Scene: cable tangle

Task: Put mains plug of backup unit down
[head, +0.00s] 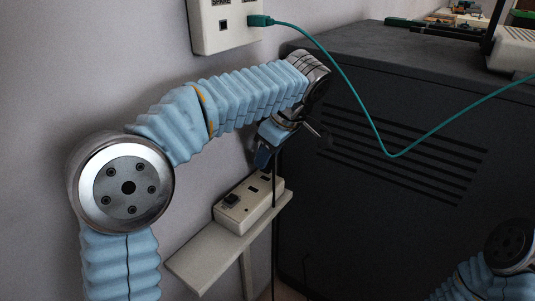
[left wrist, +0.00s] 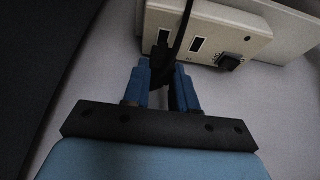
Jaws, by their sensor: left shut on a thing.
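My left gripper (head: 264,158) is just above the far end of a beige socket strip (head: 240,212). In the left wrist view its blue fingers (left wrist: 166,88) are shut on a dark mains plug (left wrist: 164,70) with a black cable. The cable (head: 274,190) hangs down past the strip in the head view. The strip also shows in the left wrist view (left wrist: 250,45), close beyond the fingertips. I cannot tell whether the plug touches it. My right gripper is out of view.
The strip lies on a narrow shelf (head: 195,262) against the wall. A large dark cabinet (head: 400,110) stands close on the right. A wall plate (head: 222,38) holds a teal plug (head: 262,20), whose cable (head: 355,105) droops across the cabinet. A black piece (head: 231,199) sits on the strip's near end.

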